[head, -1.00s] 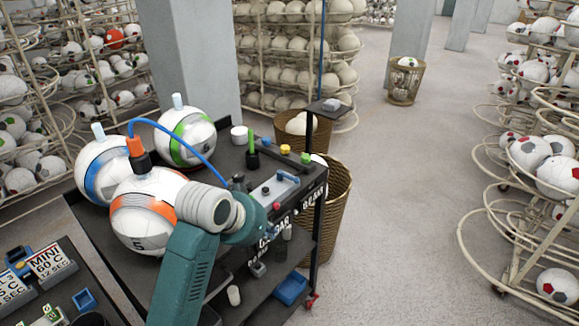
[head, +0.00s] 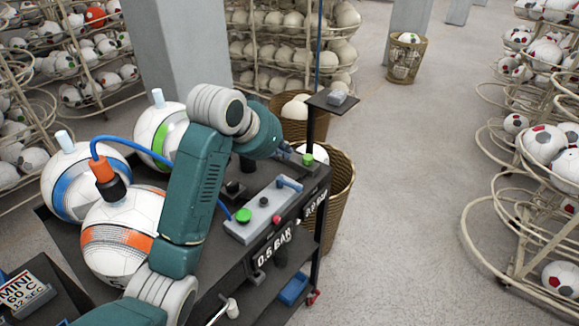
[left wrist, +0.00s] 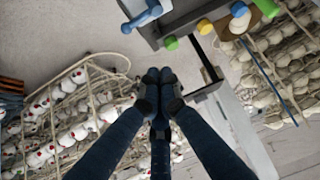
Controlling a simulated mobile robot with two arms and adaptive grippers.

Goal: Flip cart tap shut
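The cart (head: 262,262) carries a grey block (head: 262,212) on its top, with a blue tap handle (head: 289,184) at its far end and a green knob (head: 243,215) at its near end. In the left wrist view the blue tap handle (left wrist: 141,16) shows at the top, apart from the fingers. My left gripper (head: 287,151) is above the far part of the cart top, beyond the tap and partly hidden by its own wrist. In the left wrist view its fingertips (left wrist: 159,78) are together with nothing seen between them. My right gripper is out of view.
An orange-banded ball (head: 118,240) with a blue hose, a blue-banded ball (head: 75,180) and a green-banded ball (head: 160,125) stand left of my arm. A wicker basket (head: 338,190) stands behind the cart's right edge. Open floor lies to the right.

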